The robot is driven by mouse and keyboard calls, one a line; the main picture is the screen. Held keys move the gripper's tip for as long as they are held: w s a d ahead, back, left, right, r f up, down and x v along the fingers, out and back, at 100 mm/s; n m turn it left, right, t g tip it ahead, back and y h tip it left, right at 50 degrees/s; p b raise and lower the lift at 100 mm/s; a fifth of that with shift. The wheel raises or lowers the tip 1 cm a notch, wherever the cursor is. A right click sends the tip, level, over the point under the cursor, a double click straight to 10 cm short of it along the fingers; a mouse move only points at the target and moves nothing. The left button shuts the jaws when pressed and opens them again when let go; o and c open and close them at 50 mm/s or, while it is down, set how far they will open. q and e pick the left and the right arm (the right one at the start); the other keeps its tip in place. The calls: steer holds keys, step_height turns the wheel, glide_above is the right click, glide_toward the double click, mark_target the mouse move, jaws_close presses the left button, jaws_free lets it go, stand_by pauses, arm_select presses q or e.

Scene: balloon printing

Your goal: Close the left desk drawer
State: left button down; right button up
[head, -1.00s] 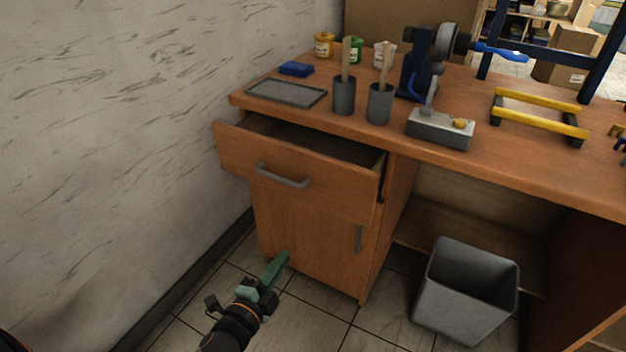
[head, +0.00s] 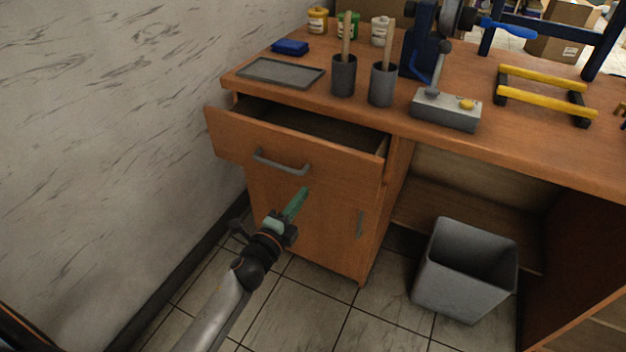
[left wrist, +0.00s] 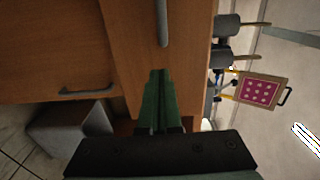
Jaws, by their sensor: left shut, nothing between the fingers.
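The left desk drawer (head: 225,142) is pulled open under the left end of the wooden desk, and its inside shows from above. Its grey bar handle (head: 281,163) is on the drawer front, and it also shows at the top of the left wrist view (left wrist: 162,22). My left gripper (head: 303,191) is shut and empty, its green fingers pointing up toward the drawer front, just below and right of the handle in the head view. In the left wrist view the shut fingers (left wrist: 159,75) point at the drawer front near the handle. I cannot tell whether they touch it. My right gripper is not in view.
A cabinet door with a grey handle (head: 360,223) is below the drawer. A grey bin (head: 465,270) stands on the floor to the right. The marbled wall (head: 110,120) is close on the left. Brush cups (head: 343,76) and a grey tray (head: 281,73) stand on the desktop.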

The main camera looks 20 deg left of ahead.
mark_target(319, 172)
arm_select(q)
steer(key=w, duration=0.6)
steer(key=shift+d+b, duration=0.2)
steer(key=shift+b, duration=0.15)
steer(key=shift+w, duration=0.2)
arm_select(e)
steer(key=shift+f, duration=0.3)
arm_select(q)
steer(key=shift+w, duration=0.1)
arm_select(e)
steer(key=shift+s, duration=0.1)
